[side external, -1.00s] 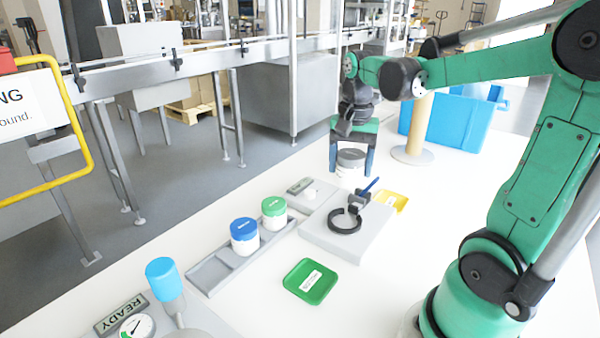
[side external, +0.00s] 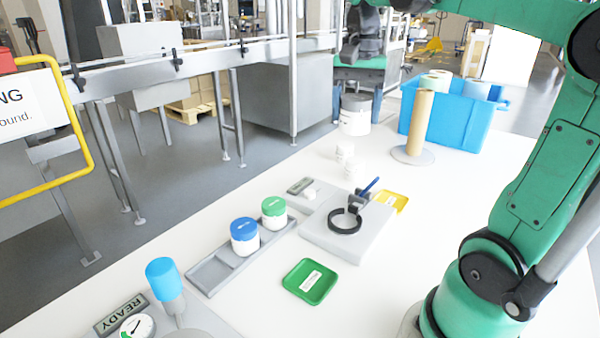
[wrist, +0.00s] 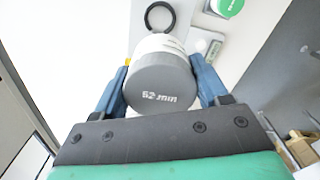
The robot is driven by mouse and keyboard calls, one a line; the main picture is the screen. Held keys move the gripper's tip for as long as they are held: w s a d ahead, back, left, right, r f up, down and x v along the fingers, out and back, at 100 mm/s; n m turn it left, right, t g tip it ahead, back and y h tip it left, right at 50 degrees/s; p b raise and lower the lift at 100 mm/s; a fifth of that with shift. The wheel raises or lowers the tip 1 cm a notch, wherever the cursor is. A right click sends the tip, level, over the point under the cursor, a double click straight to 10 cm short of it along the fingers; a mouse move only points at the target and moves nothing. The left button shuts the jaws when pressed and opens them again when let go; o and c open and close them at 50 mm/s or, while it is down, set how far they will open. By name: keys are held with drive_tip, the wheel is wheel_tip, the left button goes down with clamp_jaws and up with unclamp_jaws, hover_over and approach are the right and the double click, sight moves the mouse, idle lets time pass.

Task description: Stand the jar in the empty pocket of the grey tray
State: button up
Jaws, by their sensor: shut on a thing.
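The jar (side external: 355,118) is white with a grey lid and hangs upright above the far part of the white table. The grey tray (side external: 208,276) lies at the left of the table, well away from my gripper. A blue-lidded jar (side external: 244,236) and a green-lidded jar (side external: 274,212) stand in it. Its empty pocket is at the near left end.
A grey block with a black ring (side external: 345,221) and blue-handled clamp stands mid-table. Small white pieces (side external: 344,153) lie beyond it. A cardboard post (side external: 421,118) and blue bin (side external: 472,125) stand at right. A green dish (side external: 309,281) and blue-topped post (side external: 163,278) are nearer.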

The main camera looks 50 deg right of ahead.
idle(0.3)
drive_tip(key=w+a+n, duration=0.4)
drive_tip(key=w+a, duration=0.4)
drive_tip(key=a, duration=0.1)
drive_tip(key=n, duration=0.5)
hover_over(212, 274)
wheel_tip(212, 274, down, 2)
drive_tip(key=f, duration=0.1)
wheel_tip(212, 274, down, 19)
drive_tip(key=shift+f, duration=0.15)
drive_tip(key=shift+f, duration=0.15)
drive_tip(key=o, duration=1.3)
